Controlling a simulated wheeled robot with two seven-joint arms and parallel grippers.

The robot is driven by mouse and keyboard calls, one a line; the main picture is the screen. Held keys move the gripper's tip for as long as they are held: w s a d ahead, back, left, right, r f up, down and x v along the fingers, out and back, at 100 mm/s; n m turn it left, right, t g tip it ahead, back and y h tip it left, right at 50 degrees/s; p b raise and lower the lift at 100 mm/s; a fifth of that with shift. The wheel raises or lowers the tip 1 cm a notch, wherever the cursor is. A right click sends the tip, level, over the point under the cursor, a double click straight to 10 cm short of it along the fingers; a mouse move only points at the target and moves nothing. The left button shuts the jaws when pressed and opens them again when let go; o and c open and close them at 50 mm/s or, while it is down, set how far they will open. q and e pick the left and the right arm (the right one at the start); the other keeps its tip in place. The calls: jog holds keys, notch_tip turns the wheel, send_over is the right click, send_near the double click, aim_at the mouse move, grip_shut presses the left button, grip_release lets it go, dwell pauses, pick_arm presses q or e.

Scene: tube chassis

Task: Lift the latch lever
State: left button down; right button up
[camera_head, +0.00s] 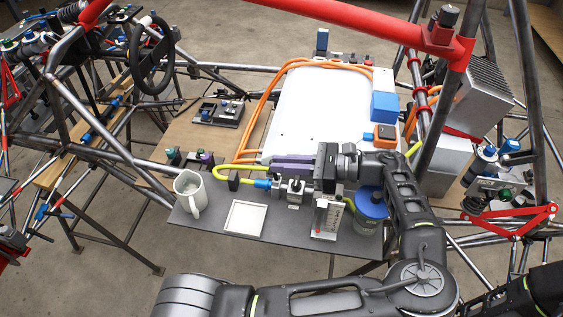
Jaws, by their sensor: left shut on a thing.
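My left gripper (292,164) reaches in over the grey work board, its black body at the front edge of the large white case (318,115). Purple-grey bars stretch left from the gripper body along that edge. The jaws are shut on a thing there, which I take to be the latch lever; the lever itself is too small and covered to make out. How far it is raised cannot be told. My right gripper is not in view.
On the grey board (290,228) stand a white mug (188,193), a square white tray (245,217), a blue-lidded jar (370,208) and a clear upright holder (328,217). Metal blocks and a blue connector (262,183) sit close below the gripper. Chassis tubes (400,35) surround the area.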

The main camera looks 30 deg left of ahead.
pick_arm(q)
jog(key=shift+f, duration=0.1)
dwell(0.3)
jog(key=c, duration=1.5)
grip_release()
